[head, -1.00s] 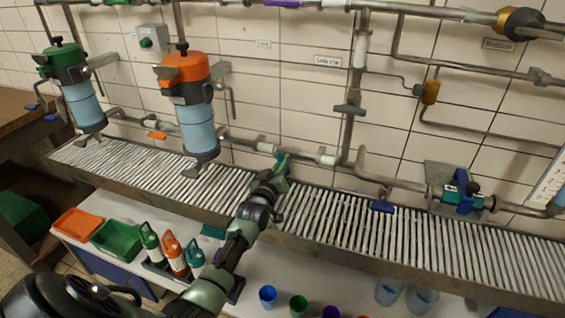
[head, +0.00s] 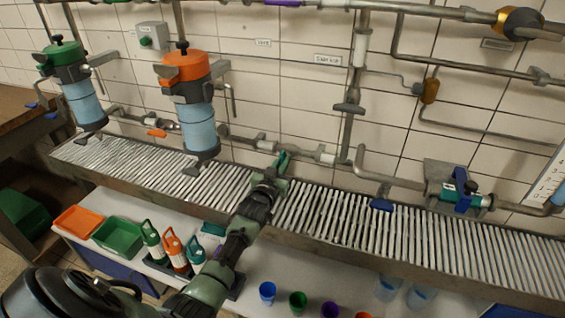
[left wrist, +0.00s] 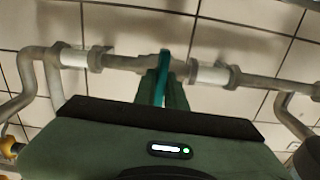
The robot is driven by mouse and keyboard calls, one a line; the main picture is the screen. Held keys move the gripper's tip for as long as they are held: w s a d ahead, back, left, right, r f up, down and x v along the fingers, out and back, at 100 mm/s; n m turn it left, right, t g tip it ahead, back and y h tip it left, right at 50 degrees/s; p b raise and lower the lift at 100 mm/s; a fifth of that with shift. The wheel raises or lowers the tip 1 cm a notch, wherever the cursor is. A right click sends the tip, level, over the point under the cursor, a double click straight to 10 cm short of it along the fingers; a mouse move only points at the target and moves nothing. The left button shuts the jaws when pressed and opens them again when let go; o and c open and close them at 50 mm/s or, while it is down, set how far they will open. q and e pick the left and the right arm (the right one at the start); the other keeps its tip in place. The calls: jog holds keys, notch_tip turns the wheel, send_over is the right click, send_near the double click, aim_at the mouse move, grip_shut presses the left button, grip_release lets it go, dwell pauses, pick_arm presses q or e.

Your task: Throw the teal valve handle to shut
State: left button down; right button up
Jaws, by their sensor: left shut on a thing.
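The teal valve handle (left wrist: 162,75) sits on the grey pipe between two white pipe sections. In the left wrist view it points down from the pipe, between the fingers of my left gripper (left wrist: 163,95). In the head view the handle (head: 283,158) shows as a small teal piece at the tip of my left gripper (head: 275,172). My left gripper is shut on the handle, and its fingers hide part of it. My right gripper is not in view.
A slatted metal drain grate (head: 330,212) runs under the pipe. Orange-topped (head: 190,105) and green-topped (head: 75,90) filter housings hang at left. Bottles (head: 173,252) and several cups stand on the shelf below.

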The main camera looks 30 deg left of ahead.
pick_arm(q)
jog(key=shift+f, duration=0.2)
jog(key=c, duration=1.5)
grip_release()
jog(key=shift+r, duration=0.1)
jog(key=v, duration=0.8)
jog(key=shift+a, duration=0.1)
